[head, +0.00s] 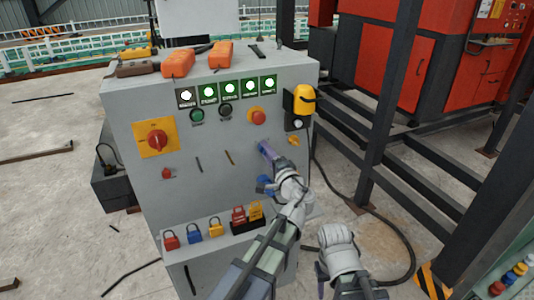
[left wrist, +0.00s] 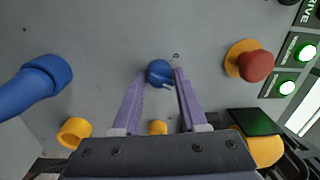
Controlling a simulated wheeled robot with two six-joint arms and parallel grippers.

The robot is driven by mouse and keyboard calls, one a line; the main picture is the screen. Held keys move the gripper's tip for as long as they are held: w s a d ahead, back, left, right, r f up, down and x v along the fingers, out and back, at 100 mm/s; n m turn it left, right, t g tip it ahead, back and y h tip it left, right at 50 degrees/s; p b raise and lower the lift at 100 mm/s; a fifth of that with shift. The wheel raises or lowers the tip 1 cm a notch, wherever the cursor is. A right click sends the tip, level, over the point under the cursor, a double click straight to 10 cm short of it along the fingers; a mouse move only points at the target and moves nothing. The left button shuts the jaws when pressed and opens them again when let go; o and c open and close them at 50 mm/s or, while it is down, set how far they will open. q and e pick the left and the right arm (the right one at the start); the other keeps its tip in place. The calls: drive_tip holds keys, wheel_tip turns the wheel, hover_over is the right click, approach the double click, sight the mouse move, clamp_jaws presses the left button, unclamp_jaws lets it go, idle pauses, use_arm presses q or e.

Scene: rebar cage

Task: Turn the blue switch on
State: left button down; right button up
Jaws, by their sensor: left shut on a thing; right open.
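The blue switch (left wrist: 159,73) is a small round knob with a pale mark on its face, on the grey panel. In the left wrist view it sits between the two purple fingertips of my left gripper (left wrist: 160,76), which is shut on it. In the head view my left gripper (head: 264,147) reaches the panel face below the red mushroom button, and its fingers hide the switch. My right gripper (head: 322,284) is low at the bottom of the head view, away from the cabinet, open and empty; its fingers are only partly visible.
A red mushroom button on yellow (left wrist: 252,62) is close to the switch. A larger blue plug-like part (left wrist: 40,85) sticks out on the other side. Dark frame bars stand at right.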

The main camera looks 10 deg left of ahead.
use_arm(q)
drive_tip(key=shift+f+m, duration=0.1)
drive_tip(key=shift+m, duration=1.6)
use_arm(e)
drive_tip(key=shift+f, duration=0.1)
use_arm(q)
drive_tip(key=shift+s+m, duration=0.1)
drive_tip(key=shift+m, duration=0.2)
drive_tip(key=shift+c, duration=2.4)
unclamp_jaws()
